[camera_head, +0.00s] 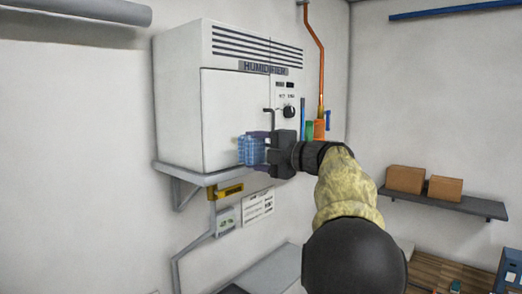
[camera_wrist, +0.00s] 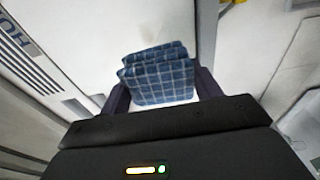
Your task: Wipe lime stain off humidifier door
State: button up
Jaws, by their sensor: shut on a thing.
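The humidifier (camera_head: 235,50) is a white box on a wall shelf, with vent slots and a name label on its upper front. Its plain white door (camera_head: 228,110) is below the label and also shows in the wrist view (camera_wrist: 85,35). My gripper (camera_head: 262,149) is in front of the door's lower right part, shut on a folded blue checked cloth (camera_head: 250,150). In the wrist view the cloth (camera_wrist: 160,78) sits between the two fingers, over the white surface. I cannot tell whether it touches the door.
A dark knob (camera_head: 289,112) and a door handle (camera_head: 268,112) are close to my gripper. An orange pipe (camera_head: 321,60) runs down the wall at right. Below are the grey shelf (camera_head: 190,175) and a yellow fitting (camera_head: 230,190). A wall shelf (camera_head: 450,204) carries two boxes.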

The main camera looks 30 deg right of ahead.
aim_at(239, 147)
jog(key=shift+p+x, duration=0.55)
jog(key=shift+x, duration=1.5)
jog(key=shift+w+a+p, duration=0.15)
jog(key=shift+w+p, duration=0.25)
jog(key=shift+w, duration=0.55)
jog(key=shift+w+d+r+p, duration=0.15)
jog(key=shift+w+d+p, duration=0.05)
jog(key=shift+d+p, duration=0.35)
jog(key=shift+w+d+p, duration=0.2)
jog(key=shift+d+p, duration=0.05)
jog(key=shift+d, duration=0.45)
jog(key=shift+w+d+p, duration=0.2)
jog(key=shift+w+d, duration=0.05)
jog(key=shift+d, duration=0.45)
jog(key=shift+w+a, duration=0.1)
jog(key=shift+s+a+b, duration=0.25)
jog(key=shift+a+b, duration=0.2)
jog(key=shift+a, duration=0.2)
jog(key=shift+s+a+b, duration=0.25)
jog(key=shift+a+b, duration=0.15)
jog(key=shift+a, duration=0.25)
jog(key=shift+s+a+b, duration=0.25)
jog(key=shift+a+b, duration=0.2)
jog(key=shift+a, duration=0.15)
